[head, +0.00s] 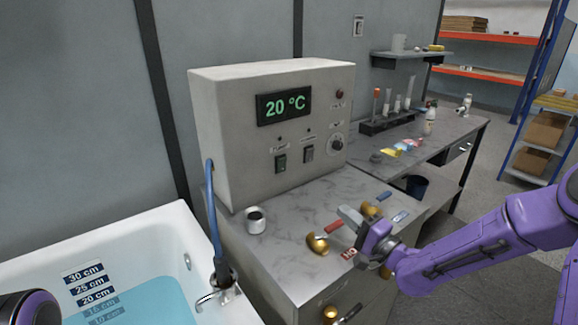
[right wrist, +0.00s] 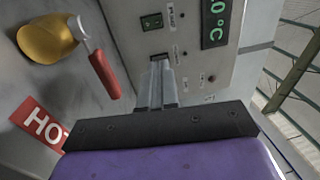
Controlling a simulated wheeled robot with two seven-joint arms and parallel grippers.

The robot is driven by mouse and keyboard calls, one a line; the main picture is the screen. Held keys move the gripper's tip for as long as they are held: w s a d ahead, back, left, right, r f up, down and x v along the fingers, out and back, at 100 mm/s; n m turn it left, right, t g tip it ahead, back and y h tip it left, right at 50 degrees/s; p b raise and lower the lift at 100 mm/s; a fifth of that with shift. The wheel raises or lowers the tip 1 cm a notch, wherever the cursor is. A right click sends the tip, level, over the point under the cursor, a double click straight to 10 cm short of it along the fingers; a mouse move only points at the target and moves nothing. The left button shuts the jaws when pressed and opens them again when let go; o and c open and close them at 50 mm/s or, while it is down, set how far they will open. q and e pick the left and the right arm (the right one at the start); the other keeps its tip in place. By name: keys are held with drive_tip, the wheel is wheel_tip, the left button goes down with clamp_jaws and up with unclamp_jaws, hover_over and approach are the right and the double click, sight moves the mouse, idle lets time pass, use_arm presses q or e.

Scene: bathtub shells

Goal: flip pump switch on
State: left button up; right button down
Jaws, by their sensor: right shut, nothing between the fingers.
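The grey control box (head: 270,130) stands on the counter with a green 20 °C display (head: 284,105). Below the display are a left rocker switch (head: 281,163) and a right rocker switch (head: 308,153), with small labels I cannot read in the head view. My right gripper (head: 352,217) is shut and empty, in front of the box. In the right wrist view its fingertips (right wrist: 157,66) point at the panel near the right switch; contact cannot be told.
A brass valve with a red handle (head: 318,243) and one with a blue handle (head: 371,209) sit on the counter near my right gripper. A white-and-black cylinder (head: 255,220) and a blue hose (head: 212,205) are at left. The bathtub (head: 170,222) holds water.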

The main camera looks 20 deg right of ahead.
drive_tip(key=p+x, duration=0.5)
drive_tip(key=x, duration=1.8)
drive_tip(key=shift+w+a, duration=0.1)
drive_tip(key=shift+w, duration=0.2)
drive_tip(key=shift+p, duration=0.3)
drive_tip(key=shift+w+a+r+p, duration=0.15)
drive_tip(key=shift+w+p, duration=0.1)
drive_tip(key=shift+p, duration=0.3)
drive_tip(key=shift+s+r, duration=0.1)
drive_tip(key=shift+s, duration=0.1)
drive_tip(key=shift+s+d+p, duration=0.3)
approach(283, 160)
wheel_tip(283, 160, up, 3)
drive_tip(key=s, duration=0.2)
drive_tip(key=r+b+v, duration=0.3)
drive_tip(key=v, duration=1.1)
drive_tip(key=shift+s+d+r, duration=0.25)
drive_tip(key=shift+s+d, duration=0.15)
drive_tip(key=shift+s, duration=0.05)
